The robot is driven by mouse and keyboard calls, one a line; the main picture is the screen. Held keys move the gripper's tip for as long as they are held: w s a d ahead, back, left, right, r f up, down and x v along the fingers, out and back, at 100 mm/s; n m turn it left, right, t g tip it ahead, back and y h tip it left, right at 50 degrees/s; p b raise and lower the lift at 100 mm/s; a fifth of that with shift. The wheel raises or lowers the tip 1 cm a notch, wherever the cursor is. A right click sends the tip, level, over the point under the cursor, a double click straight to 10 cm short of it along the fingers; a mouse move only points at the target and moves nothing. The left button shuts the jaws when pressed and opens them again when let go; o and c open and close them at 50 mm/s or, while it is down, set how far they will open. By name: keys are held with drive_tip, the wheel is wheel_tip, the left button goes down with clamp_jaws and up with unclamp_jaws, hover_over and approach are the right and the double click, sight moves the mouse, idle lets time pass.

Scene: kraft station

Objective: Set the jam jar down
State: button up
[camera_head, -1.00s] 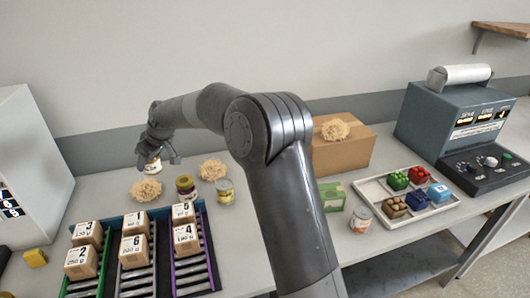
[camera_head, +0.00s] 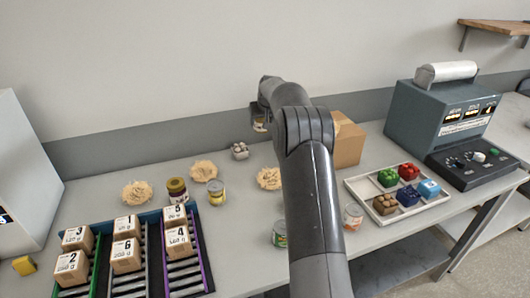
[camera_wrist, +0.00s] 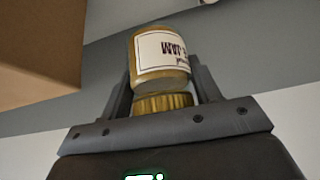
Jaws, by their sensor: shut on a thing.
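My gripper (camera_wrist: 163,88) is shut on the jam jar (camera_wrist: 160,54), which has a white label reading JAM, upside down in the wrist view. The jar's gold lid sits between the fingers and its body points away from my palm. In the head view the jar (camera_head: 260,125) shows small and partly hidden under my gripper (camera_head: 259,117). It is held up above the back of the table (camera_head: 235,235), in front of the wall and left of the cardboard box (camera_head: 347,143). Nothing is seen touching its free end.
Wood-wool nests (camera_head: 268,179), a dark-lidded jar (camera_head: 177,190), a yellow can (camera_head: 217,193) and other cans (camera_head: 280,234) stand on the table. Numbered boxes (camera_head: 126,256) fill racks at front left.

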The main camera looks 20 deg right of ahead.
drive_tip(key=f, duration=0.2)
drive_tip(key=d+f, duration=0.1)
drive_tip(key=f, duration=0.1)
drive_tip(key=shift+d, duration=0.15)
drive_tip(key=shift+f, duration=2.9)
drive_tip(key=shift+f, duration=0.1)
drive_tip(key=o, duration=1.3)
drive_tip(key=shift+f, duration=0.1)
drive_tip(key=shift+o, duration=0.2)
